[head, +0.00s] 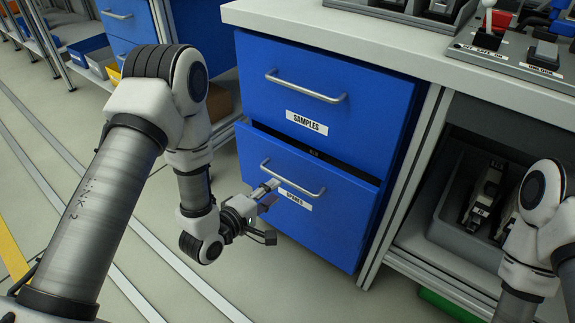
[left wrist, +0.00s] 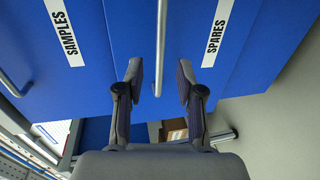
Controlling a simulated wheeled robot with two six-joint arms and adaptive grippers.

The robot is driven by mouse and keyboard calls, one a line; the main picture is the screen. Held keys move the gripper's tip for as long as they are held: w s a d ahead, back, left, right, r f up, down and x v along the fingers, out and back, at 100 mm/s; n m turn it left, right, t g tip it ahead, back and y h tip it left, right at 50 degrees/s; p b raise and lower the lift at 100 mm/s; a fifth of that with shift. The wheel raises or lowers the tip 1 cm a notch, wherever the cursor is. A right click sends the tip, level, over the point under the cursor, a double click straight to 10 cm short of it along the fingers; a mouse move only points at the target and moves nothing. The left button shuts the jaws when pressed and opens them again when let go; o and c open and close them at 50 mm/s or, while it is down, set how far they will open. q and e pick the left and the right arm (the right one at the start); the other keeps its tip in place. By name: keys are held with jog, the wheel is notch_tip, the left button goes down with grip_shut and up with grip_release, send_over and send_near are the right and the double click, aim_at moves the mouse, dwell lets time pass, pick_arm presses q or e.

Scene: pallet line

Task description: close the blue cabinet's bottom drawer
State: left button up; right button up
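The blue cabinet (head: 395,125) stands in the middle of the head view under a white worktop. Its bottom drawer (head: 325,230), labelled SPARES, sticks out a little, with a dark gap along its top edge. Its silver bar handle (head: 306,190) also shows in the left wrist view (left wrist: 160,45). My left gripper (head: 272,194) is at the left part of this handle. In the left wrist view its two fingers (left wrist: 160,80) are apart, one on each side of the bar, with clear space to both. My right arm shows at the right edge; its gripper is out of view.
The top drawer (head: 300,75), labelled SAMPLES, looks shut. The worktop (head: 300,15) overhangs above. To the right, an open shelf holds a grey bin (head: 455,232) with parts. A cardboard box (head: 218,103) sits on a shelf to the left. The floor in front is clear.

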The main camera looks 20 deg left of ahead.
aim_at(286, 182)
pick_arm(q)
jog(key=b+x, duration=0.2)
jog(key=x, duration=0.5)
jog(key=shift+w, duration=0.1)
grip_shut()
